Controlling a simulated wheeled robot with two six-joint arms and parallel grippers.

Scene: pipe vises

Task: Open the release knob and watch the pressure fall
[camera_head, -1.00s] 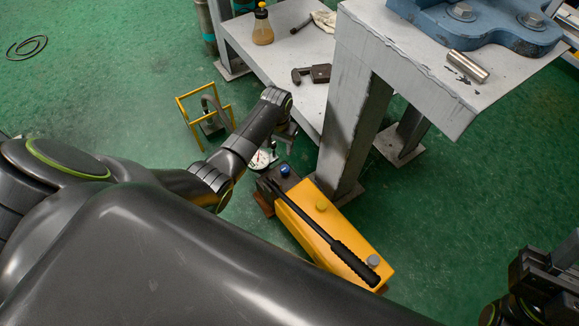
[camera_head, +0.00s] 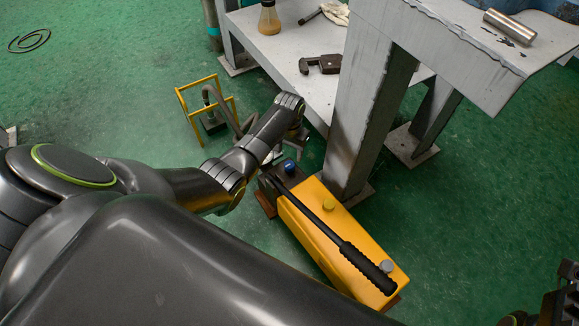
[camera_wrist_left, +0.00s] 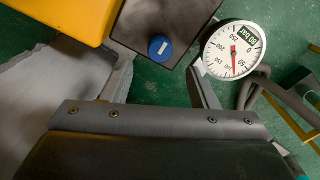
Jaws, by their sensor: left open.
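The blue release knob (camera_head: 289,167) sits on the dark end block of the yellow hand pump (camera_head: 318,232). In the left wrist view the knob (camera_wrist_left: 160,48) has a white line on its top. In the head view my arm mostly hides the gauge. My left gripper (camera_wrist_left: 163,85) is open, its fingers on either side of the knob in the picture and apart from it. Only a cut-off part of my right arm shows.
The pump's black lever (camera_head: 330,232) lies along its top. A grey steel bench leg (camera_head: 362,125) stands close beside the pump. A low shelf (camera_head: 285,50) holds a bottle and a clamp. A yellow frame (camera_head: 207,108) stands on the open green floor.

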